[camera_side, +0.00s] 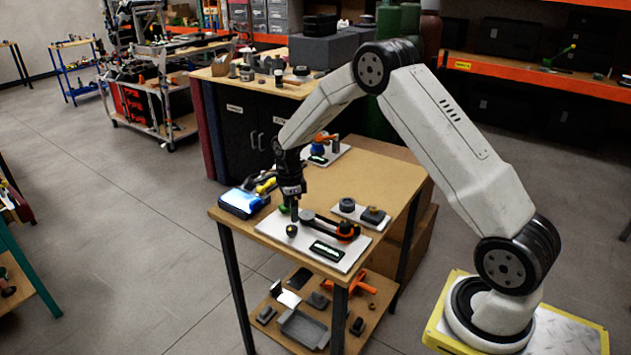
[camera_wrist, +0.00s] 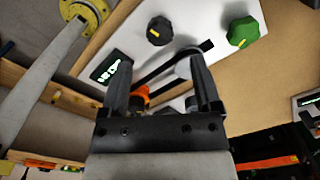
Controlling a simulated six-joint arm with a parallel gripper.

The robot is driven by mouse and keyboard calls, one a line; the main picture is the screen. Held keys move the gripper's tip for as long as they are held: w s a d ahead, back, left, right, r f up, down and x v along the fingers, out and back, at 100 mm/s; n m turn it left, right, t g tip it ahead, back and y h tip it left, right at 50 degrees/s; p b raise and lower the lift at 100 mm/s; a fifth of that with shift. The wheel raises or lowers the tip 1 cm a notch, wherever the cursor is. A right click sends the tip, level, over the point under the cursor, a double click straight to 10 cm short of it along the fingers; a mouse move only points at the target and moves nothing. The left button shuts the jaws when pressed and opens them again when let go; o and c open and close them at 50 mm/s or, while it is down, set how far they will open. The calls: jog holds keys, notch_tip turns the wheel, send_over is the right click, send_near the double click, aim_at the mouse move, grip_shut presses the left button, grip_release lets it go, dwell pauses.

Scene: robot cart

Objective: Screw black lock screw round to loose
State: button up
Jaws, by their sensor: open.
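The black lock screw (camera_wrist: 160,31) is a dark faceted knob with a yellow mark, on a white panel (camera_wrist: 112,42) in the wrist view. In the side view the black knob (camera_side: 292,231) stands near the panel's front left edge. My gripper (camera_wrist: 158,72) is open, with nothing seen held between its fingers. In the wrist view the black knob lies beyond the fingertips, apart from them. In the side view my gripper (camera_side: 294,214) hangs pointing down over the panel's left part, just behind the black knob.
A green knob (camera_wrist: 242,32) sits on the same panel. A lit display (camera_wrist: 110,69) and an orange-and-black part (camera_side: 347,231) are also on it. A blue device (camera_side: 243,202) lies left of the panel. Other small fixtures (camera_side: 361,211) stand behind.

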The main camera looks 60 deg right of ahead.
aim_at(291, 227)
jog(key=shift+f, duration=3.1)
grip_shut()
